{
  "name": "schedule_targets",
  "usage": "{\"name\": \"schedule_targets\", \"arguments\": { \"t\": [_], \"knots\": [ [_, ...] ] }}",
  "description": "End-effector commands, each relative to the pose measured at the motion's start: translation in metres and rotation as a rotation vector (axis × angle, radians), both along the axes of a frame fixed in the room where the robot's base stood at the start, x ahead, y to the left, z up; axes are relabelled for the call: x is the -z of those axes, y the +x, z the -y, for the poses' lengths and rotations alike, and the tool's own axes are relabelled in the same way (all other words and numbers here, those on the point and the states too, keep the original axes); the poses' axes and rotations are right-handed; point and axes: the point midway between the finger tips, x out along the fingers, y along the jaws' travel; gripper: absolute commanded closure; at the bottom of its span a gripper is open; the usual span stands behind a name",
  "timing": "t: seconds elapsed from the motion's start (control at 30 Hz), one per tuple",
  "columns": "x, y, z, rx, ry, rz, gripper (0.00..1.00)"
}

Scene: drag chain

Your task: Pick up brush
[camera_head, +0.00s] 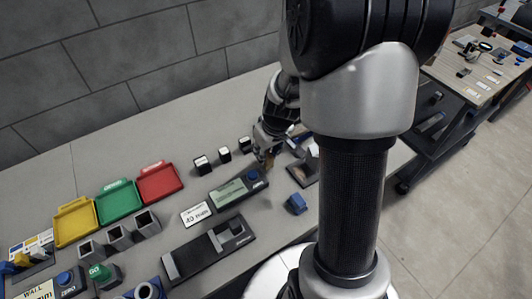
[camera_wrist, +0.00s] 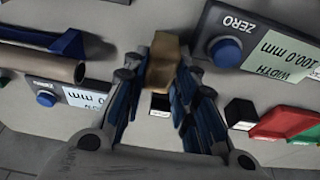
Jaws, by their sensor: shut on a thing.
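The brush shows as a tan, wooden-looking block (camera_wrist: 165,58) between the fingertips in the wrist view. My gripper (camera_wrist: 163,82) is shut on it, with a blue-lined finger on each side. Any bristles cannot be made out. In the head view my gripper (camera_head: 265,148) points down over the table, just behind the width display, and a small brown part of the brush (camera_head: 269,161) shows at its tips. Whether the brush touches the table cannot be told.
A width display (camera_head: 230,193) with a blue button stands close in front of my gripper. Small black-and-white blocks (camera_head: 224,155) and red, green and yellow trays (camera_head: 160,196) lie to the left. A blue block (camera_head: 297,203) lies to the right. Bare table lies behind the trays.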

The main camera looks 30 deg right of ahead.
Motion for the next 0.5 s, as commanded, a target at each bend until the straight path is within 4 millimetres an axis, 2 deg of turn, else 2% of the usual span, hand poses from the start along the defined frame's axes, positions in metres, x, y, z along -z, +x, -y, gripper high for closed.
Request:
{"name": "schedule_targets", "arguments": {
  "t": [0.17,0.5],
  "knots": [
    [-0.034,0.001,0.0,-0.001,-0.002,0.004,0.97],
    [-0.133,0.001,0.001,0.001,-0.003,0.006,0.97]
  ]
}}
